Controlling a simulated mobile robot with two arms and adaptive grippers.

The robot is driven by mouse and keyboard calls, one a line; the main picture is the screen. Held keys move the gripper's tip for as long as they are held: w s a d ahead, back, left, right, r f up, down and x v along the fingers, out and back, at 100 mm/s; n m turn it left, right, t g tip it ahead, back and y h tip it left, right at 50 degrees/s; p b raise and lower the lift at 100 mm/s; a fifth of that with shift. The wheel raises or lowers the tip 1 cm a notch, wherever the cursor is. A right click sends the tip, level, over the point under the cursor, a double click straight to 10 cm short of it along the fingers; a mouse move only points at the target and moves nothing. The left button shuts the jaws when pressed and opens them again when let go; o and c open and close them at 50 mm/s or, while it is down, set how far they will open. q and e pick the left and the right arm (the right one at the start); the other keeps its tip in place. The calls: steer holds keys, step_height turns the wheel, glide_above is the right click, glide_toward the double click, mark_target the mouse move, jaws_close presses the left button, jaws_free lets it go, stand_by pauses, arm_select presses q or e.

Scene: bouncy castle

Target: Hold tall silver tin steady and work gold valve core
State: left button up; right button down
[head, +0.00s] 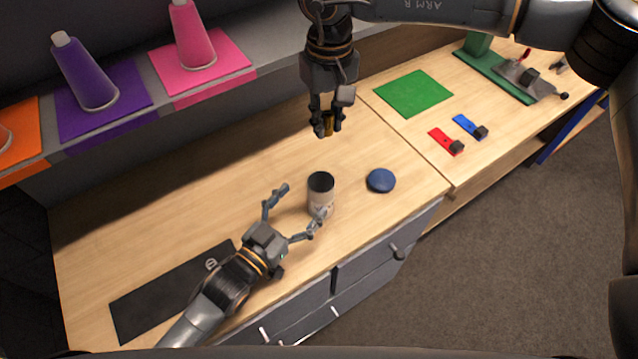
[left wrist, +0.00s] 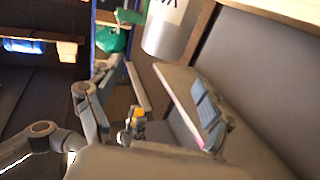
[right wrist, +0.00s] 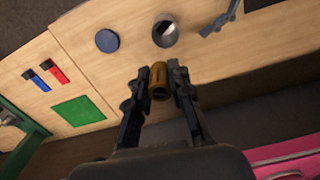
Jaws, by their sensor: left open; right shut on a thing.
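The tall silver tin (head: 321,194) stands upright on the wooden worktop, its dark open top facing up. It also shows in the left wrist view (left wrist: 168,32) and, from above, in the right wrist view (right wrist: 166,34). My left gripper (head: 298,211) is open beside the tin, with one finger near its lower front side; I cannot tell whether it touches. My right gripper (head: 328,126) is shut on the gold valve core (right wrist: 161,84) and holds it in the air behind the tin. The gold valve core is partly hidden by the fingers.
A round blue lid-like disc (head: 381,180) lies right of the tin. A black mat (head: 170,290) lies at the front left. Red (head: 446,141) and blue (head: 470,127) tagged pieces and a green mat (head: 413,93) lie on the right worktop. Pink (head: 194,35) and purple (head: 84,72) cones stand behind.

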mark_target(314, 194)
arm_select(q)
step_height(314, 194, down, 2)
steer(key=shift+f, duration=0.1)
steer(key=x, duration=0.7)
steer(key=shift+w+d+f, duration=0.1)
steer(key=shift+w+d, duration=0.1)
arm_select(e)
steer(key=shift+w, duration=0.1)
arm_select(q)
steer(key=c, duration=1.3)
steer(key=shift+c, duration=0.2)
arm_select(e)
steer(key=shift+f, duration=0.3)
step_height(314, 194, down, 10)
steer(key=shift+s+d+f, duration=0.15)
steer(key=shift+s+d, duration=0.25)
steer(key=shift+d, duration=0.05)
